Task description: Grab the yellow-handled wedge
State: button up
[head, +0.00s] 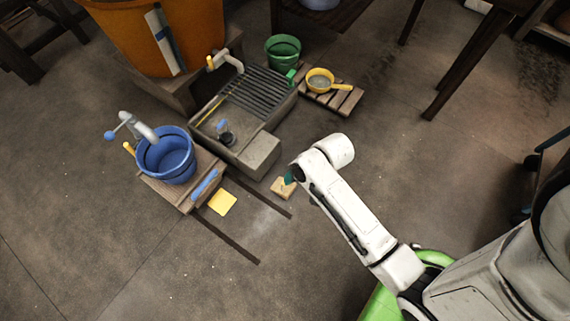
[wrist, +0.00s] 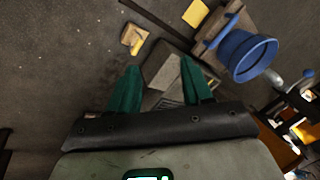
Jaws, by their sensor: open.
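The yellow-handled wedge (wrist: 130,36) is a small wooden block on the floor, with a yellow handle at its lower right in the wrist view. In the head view the wedge (head: 281,190) lies in front of the grey stone basin, partly covered by my gripper. My gripper (wrist: 162,62) has two green fingers spread apart with nothing between them. The wedge is beyond the left fingertip in the wrist view, apart from it. In the head view only a bit of green of my gripper (head: 289,177) shows above the wedge.
A stone basin with a grate (head: 262,152) stands behind the wedge. A blue bucket (head: 168,160) sits on a wooden stand to the left, near a yellow cloth (head: 222,203). A yellow pan (head: 320,82) and green bucket (head: 283,50) are farther back. Floor in front is clear.

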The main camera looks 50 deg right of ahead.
jog(key=w+d+f+m+t+b, duration=0.1)
jog(key=w+d+f+m+b, duration=0.1)
jog(key=f+b, duration=0.35)
jog(key=w+d+f+m+b, duration=0.1)
jog(key=d+f+m+b, duration=0.1)
jog(key=f, duration=0.6)
jog(key=m+t+h+b, duration=0.1)
jog(key=m+t+b, duration=0.1)
jog(key=m+b, duration=0.4)
send_near(283, 183)
jog(key=d+n+b, duration=0.1)
jog(key=d, duration=0.1)
jog(key=b+x, duration=0.2)
jog(key=x, duration=0.1)
jog(key=b+x, duration=0.3)
jog(key=x, duration=0.1)
jog(key=b+x, duration=0.2)
jog(key=x, duration=0.1)
jog(key=shift+s+d+f+b, duration=0.2)
jog(key=shift+d+f+b, duration=0.1)
jog(key=shift+f, duration=0.2)
jog(key=shift+w+f, duration=0.1)
jog(key=shift+w, duration=0.1)
jog(key=shift+a, duration=0.1)
grip_shut()
